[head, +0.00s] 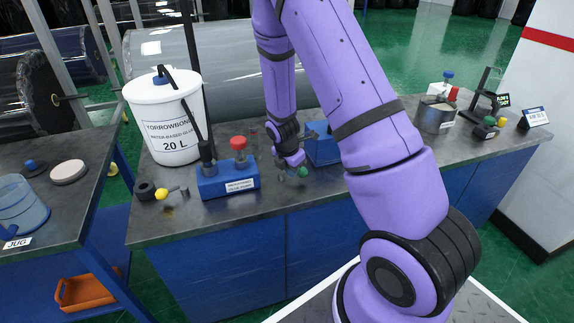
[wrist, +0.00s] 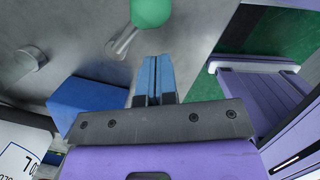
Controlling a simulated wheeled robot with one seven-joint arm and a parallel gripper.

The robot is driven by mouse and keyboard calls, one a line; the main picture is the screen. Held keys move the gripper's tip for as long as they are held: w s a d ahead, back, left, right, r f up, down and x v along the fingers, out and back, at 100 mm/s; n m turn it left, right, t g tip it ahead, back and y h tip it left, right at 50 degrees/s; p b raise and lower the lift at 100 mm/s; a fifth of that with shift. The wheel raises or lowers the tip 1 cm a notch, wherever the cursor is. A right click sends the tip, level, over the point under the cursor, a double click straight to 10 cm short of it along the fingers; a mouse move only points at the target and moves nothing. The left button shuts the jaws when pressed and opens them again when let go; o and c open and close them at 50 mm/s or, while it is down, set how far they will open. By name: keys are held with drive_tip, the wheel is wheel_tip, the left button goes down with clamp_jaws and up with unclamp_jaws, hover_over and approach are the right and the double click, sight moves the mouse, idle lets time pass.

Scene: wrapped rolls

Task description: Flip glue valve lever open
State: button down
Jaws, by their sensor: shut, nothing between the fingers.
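A short metal lever with a green ball knob (head: 303,171) stands at the front of the bench, right beside my gripper (head: 290,160). In the wrist view the green knob (wrist: 152,12) and its metal stem (wrist: 122,42) lie just beyond my shut, empty blue fingertips (wrist: 153,62); I cannot tell whether they touch. A yellow ball knob (head: 160,194) sits at the bench's left front, by a black round fitting (head: 145,190). I cannot tell from the labels which knob belongs to the glue valve. The white 20 L glue bucket (head: 160,120) stands behind it.
A blue pump block (head: 228,182) with a red cap (head: 238,143) stands left of my gripper. Another blue block (head: 322,148) is behind it. A large grey roll (head: 225,62) lies behind the bench. A metal pot (head: 434,115) and small bottles stand at the right.

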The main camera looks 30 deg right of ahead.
sight(300, 171)
drive_tip(key=shift+w+d+f, duration=0.1)
drive_tip(key=shift+d+f, duration=0.1)
drive_tip(key=shift+d, duration=0.25)
drive_tip(key=shift+w+d+f, duration=0.1)
drive_tip(key=shift+d+f, duration=0.1)
drive_tip(key=shift+d, duration=0.25)
drive_tip(key=shift+d, duration=0.15)
drive_tip(key=shift+w+d+f, duration=0.15)
drive_tip(key=shift+d, duration=0.55)
